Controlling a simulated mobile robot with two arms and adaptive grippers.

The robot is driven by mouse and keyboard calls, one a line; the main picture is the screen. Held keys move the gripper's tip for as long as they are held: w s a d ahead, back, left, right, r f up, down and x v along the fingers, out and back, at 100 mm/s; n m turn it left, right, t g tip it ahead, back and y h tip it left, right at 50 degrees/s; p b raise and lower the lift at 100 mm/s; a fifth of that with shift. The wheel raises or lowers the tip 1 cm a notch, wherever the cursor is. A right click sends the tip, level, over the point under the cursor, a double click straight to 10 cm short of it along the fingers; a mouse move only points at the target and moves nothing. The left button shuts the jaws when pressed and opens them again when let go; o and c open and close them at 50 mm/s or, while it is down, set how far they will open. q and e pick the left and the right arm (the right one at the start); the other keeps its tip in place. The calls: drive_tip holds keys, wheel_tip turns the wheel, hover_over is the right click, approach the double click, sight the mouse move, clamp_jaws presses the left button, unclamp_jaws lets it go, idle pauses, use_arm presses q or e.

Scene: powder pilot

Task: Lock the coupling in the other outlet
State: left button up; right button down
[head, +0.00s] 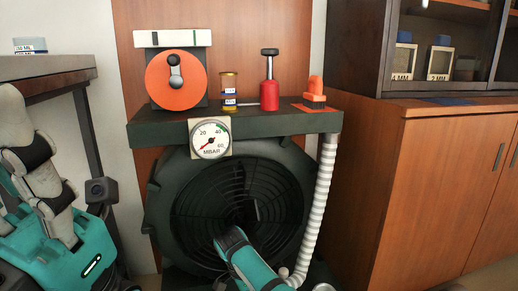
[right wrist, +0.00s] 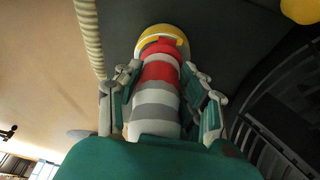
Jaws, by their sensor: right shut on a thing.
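In the right wrist view my right gripper (right wrist: 165,85) is shut around a coupling (right wrist: 157,105) with red, grey and white bands. The coupling's far end meets a yellow ring (right wrist: 160,35) at a dark surface. Whether it is locked there cannot be told. A second yellow round part (right wrist: 302,10), perhaps another outlet, shows at the top right corner, apart from the gripper. In the head view my right arm reaches low in front of the machine, and its fingers are not clearly visible. My left arm is at the left edge, its fingers not seen.
The dark machine has a round fan grille (head: 240,205), a gauge (head: 210,138) with its needle low, and a ribbed hose (head: 318,195). On its top shelf stand an orange disc with lever (head: 160,90), a jar (head: 229,92) and a red bottle (head: 269,95). A wooden cabinet (head: 440,190) stands right.

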drive_tip(key=c, duration=1.2)
unclamp_jaws()
drive_tip(key=shift+a+r, duration=0.1)
drive_tip(key=shift+a, duration=0.15)
drive_tip(key=o, duration=0.5)
drive_tip(key=shift+d, duration=0.1)
